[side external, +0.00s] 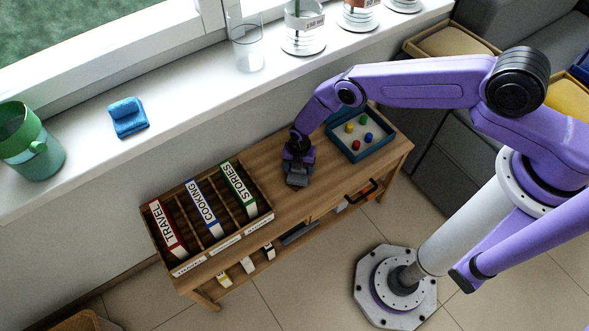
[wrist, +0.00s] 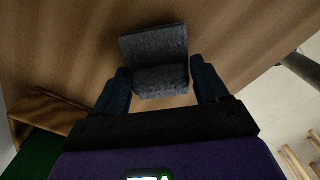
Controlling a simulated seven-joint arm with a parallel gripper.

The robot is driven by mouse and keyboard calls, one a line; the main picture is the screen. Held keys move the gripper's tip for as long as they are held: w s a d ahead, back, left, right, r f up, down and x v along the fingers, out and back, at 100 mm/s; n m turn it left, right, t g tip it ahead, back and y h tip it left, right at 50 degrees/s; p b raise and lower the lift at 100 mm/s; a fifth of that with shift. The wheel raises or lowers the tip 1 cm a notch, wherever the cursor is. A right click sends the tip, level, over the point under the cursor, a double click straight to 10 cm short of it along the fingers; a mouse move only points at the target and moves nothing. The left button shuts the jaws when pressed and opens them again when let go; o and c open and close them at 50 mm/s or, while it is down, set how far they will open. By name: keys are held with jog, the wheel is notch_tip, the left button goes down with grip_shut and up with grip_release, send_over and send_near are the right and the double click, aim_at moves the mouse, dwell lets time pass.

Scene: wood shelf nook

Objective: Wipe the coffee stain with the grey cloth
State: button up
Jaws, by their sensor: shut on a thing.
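The grey cloth (wrist: 154,42) is between the two fingers of my gripper (wrist: 161,80) in the wrist view. Its folded, raised part is held and a flat part extends beyond the fingers over the wood. In the side external view my gripper (side external: 298,168) points down at the wooden bench (side external: 290,208), between the book rack and the blue tray. The cloth (side external: 297,181) shows there as a small grey patch at bench level; I cannot tell how firmly it touches the wood. No coffee stain can be made out in either view; the cloth and gripper hide part of the bench top.
A book rack (side external: 253,224) with labelled dividers stands left of my gripper. A blue tray (side external: 380,152) with several small coloured pieces is to the right. A blue cloth (side external: 128,117), a green pitcher (side external: 40,158) and a glass (side external: 247,50) stand on the windowsill.

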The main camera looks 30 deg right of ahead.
jog(key=shift+d+f, duration=0.2)
jog(key=shift+d, duration=1.9)
jog(key=shift+d+f, duration=0.15)
jog(key=shift+d, duration=1.95)
jog(key=shift+s+f, duration=0.15)
jog(key=shift+s, duration=0.8)
jog(key=shift+a, duration=3.6)
jog(key=shift+d, duration=1.85)
jog(key=shift+d, duration=0.1)
